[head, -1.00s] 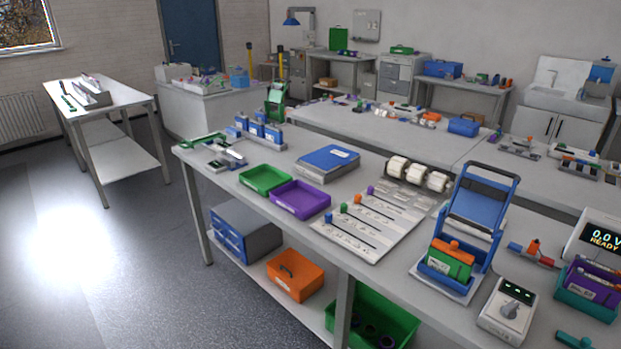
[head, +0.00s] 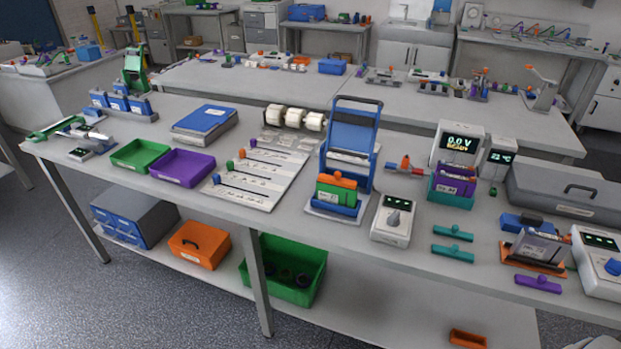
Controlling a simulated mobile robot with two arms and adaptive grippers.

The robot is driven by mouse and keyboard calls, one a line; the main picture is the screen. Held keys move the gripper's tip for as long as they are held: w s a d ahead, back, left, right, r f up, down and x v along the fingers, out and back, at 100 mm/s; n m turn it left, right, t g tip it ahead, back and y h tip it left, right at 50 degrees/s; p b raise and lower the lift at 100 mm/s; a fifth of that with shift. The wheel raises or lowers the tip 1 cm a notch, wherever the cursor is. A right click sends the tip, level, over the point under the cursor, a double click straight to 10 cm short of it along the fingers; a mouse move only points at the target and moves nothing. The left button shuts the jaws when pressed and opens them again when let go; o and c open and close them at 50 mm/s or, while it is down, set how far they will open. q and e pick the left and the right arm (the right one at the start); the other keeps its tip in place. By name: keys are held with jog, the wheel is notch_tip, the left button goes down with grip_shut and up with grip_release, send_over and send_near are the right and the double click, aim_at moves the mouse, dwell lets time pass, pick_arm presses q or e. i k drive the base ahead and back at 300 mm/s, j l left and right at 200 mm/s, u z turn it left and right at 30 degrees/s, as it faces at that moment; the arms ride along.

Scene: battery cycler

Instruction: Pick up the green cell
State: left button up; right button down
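A green block with an orange top, which looks like the green cell (head: 336,191), sits upright in a blue holder (head: 322,209) at the front of a blue stand (head: 353,137) on the near bench. A white label shows on its front face. Neither of my grippers is in the head view.
Left of the stand are a white board (head: 262,178) with coloured pegs, a purple tray (head: 183,168) and a green tray (head: 140,154).

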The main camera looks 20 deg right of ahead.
aim_at(347, 197)
jog(key=l+u, duration=0.25)
jog(key=l, duration=0.15)
jog(key=k+l+u, duration=0.25)
jog(key=l, duration=0.15)
jog(key=l+u, duration=0.25)
jog(key=l, duration=0.15)
jog(key=k, duration=0.05)
